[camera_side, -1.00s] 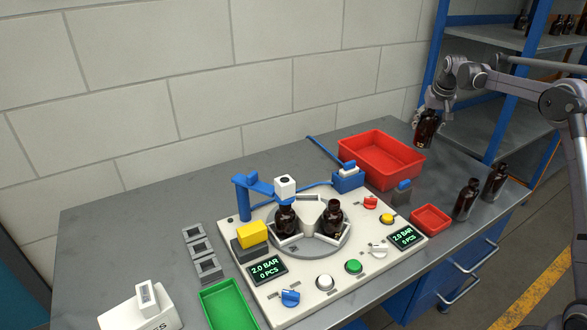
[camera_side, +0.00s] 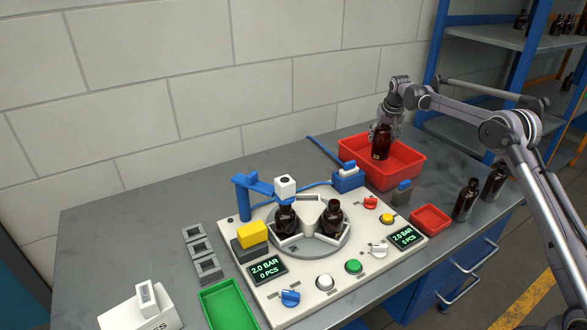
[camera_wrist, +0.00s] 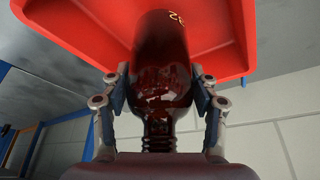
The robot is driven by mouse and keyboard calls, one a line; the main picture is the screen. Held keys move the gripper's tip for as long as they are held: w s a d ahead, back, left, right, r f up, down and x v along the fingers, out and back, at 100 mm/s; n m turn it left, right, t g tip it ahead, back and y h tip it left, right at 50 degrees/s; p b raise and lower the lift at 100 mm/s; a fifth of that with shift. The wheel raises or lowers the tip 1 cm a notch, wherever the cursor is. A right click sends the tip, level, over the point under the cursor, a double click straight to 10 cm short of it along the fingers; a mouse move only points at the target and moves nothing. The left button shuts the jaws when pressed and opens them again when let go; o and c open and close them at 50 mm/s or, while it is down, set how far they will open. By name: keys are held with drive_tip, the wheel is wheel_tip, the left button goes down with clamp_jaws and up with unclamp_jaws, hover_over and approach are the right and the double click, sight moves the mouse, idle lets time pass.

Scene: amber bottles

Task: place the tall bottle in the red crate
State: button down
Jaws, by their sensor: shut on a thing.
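A dark amber bottle (camera_side: 381,143) is upright in my gripper (camera_side: 386,118), over the large red crate (camera_side: 411,160) in the side view. In the wrist view the fingers of my gripper (camera_wrist: 162,98) are shut on the bottle (camera_wrist: 160,60) from both sides, near its shoulder. The red crate (camera_wrist: 228,62) lies behind and around the bottle's base end there. I cannot tell whether the bottle's base touches the crate floor.
A smaller red tray (camera_side: 431,219) is in front of the crate. Two amber bottles (camera_side: 466,199) (camera_side: 494,181) stand at the right. Two more (camera_side: 286,218) (camera_side: 332,217) sit in the machine's round fixture. A blue-and-white device (camera_side: 349,177) stands left of the crate.

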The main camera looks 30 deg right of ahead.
sight(382, 146)
drive_tip(key=shift+f, duration=1.8)
drive_tip(key=shift+f, duration=0.15)
drive_tip(key=shift+c, duration=1.8)
unclamp_jaws()
